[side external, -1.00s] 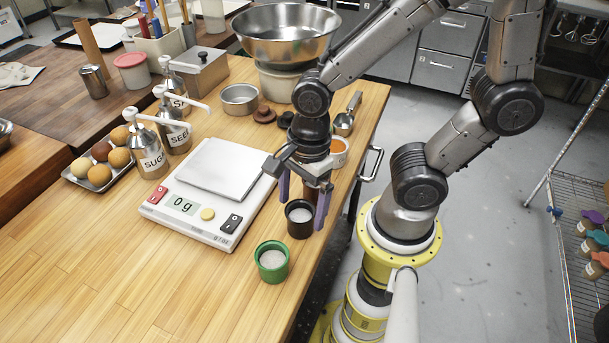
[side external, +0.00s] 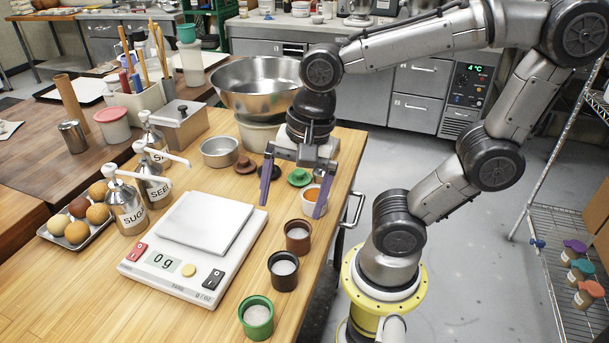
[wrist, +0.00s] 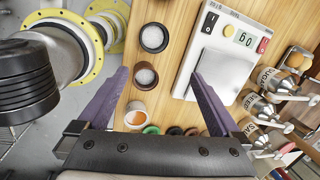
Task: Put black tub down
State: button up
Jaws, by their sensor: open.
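The black tub (side external: 284,276) stands upright on the wooden table, right of the scale, with pale white contents. It lies between the green tub (side external: 256,322) in front and the brown tub (side external: 298,241) behind. In the wrist view the black tub (wrist: 154,48) is beyond my fingertips. My gripper (side external: 292,203) is open and empty, raised above the table and back from the black tub, touching nothing. In the wrist view its two purple fingers (wrist: 160,76) are spread wide, with the brown tub (wrist: 144,85) showing between them.
The scale (side external: 175,260) reads 0 g and its plate is empty. A white tub with orange contents (side external: 308,208) stands behind the brown tub. Lids, a steel bowl (side external: 260,100) and pump bottles (side external: 127,212) crowd the back and left. The table's right edge is close to the tubs.

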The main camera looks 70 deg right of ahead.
jog(key=d+r+n+t, duration=0.1)
jog(key=n, duration=0.4)
jog(key=d+n+t, duration=0.1)
jog(key=d+n, duration=0.1)
jog(key=n, duration=0.3)
jog(key=s+d+r+n+t+h, duration=0.1)
jog(key=n, duration=0.4)
jog(key=shift+s+d+r+n+t, duration=0.1)
jog(key=shift+d+r+n+t, duration=0.2)
jog(key=shift+r+n, duration=0.1)
